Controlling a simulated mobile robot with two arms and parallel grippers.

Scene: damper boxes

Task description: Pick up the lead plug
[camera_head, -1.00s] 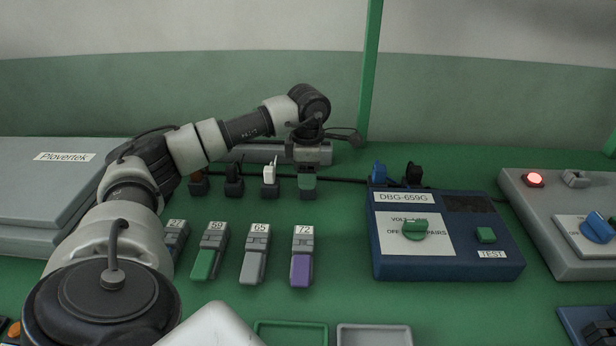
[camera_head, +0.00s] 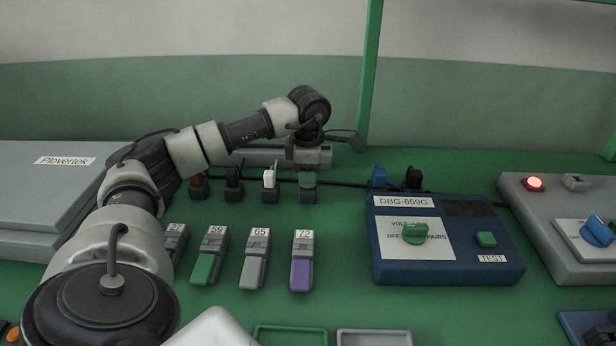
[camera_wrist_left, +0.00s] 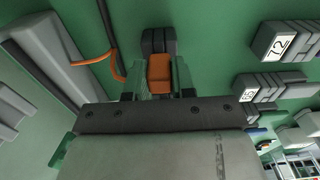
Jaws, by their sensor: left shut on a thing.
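The lead plug is an orange block (camera_wrist_left: 160,72) between the green fingers of my left gripper (camera_wrist_left: 159,86) in the left wrist view. My left gripper is shut on it. A dark holder block (camera_wrist_left: 158,40) is directly against the plug's far side; I cannot tell if the plug is seated in it. In the head view my left gripper (camera_head: 307,178) points down over the rightmost dark holder of a row at the back, and its green fingers hide the plug. My right gripper is not in view.
In front lie numbered blocks, including the purple 72 (camera_head: 302,274). A blue tester box (camera_head: 448,270) stands to the right. An orange cable (camera_wrist_left: 110,40) shows in the wrist view.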

